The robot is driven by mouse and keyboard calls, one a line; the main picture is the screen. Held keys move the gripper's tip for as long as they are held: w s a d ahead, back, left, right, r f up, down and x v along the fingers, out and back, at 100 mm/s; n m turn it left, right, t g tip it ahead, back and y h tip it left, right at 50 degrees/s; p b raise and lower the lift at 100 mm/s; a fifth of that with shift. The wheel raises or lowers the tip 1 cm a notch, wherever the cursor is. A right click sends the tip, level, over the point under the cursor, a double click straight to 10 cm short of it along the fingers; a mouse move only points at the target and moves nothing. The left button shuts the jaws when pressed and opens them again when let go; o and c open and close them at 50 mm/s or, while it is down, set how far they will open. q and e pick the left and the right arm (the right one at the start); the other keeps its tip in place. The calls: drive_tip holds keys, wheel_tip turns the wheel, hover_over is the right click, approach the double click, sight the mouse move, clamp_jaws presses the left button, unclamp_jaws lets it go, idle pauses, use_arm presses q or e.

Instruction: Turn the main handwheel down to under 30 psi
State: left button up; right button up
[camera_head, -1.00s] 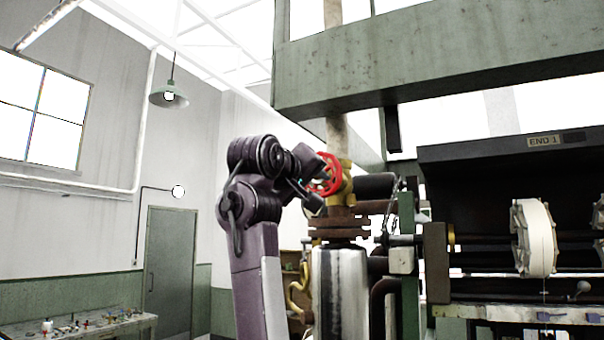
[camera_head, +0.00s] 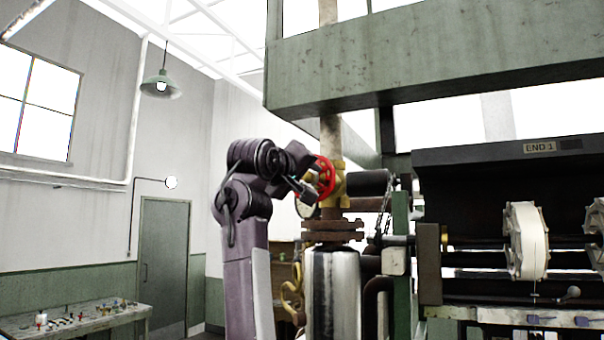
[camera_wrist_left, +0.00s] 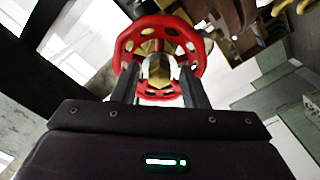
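The main handwheel (camera_head: 326,178) is a red wheel on a brass valve body (camera_head: 338,183), above a rusty flange and pale lagged pipe. My left gripper (camera_head: 308,188) is at the wheel's left side. In the left wrist view the red handwheel (camera_wrist_left: 128,45) is straight ahead with its hub in the middle. The two dark fingers of my left gripper (camera_wrist_left: 161,72) are spread apart, tips at the lower part of the wheel; contact cannot be told. A pale round face (camera_head: 305,208), perhaps a gauge, shows below the gripper, partly hidden; no reading is legible. My right gripper is not in view.
A green overhead beam (camera_head: 400,75) crosses above the valve. Pipes and a hanging chain are close to its right, beside the dark reeling frame (camera_head: 470,180) with white reels (camera_head: 526,240). A cluttered bench (camera_head: 75,320) stands at the far left.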

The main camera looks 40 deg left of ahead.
use_arm(q)
drive_tip(key=c, duration=0.8)
drive_tip(key=m, duration=0.4)
drive_tip(key=shift+c, duration=0.3)
drive_tip(key=m, duration=2.5)
drive_tip(key=o, duration=0.9)
drive_tip(key=shift+c, duration=0.2)
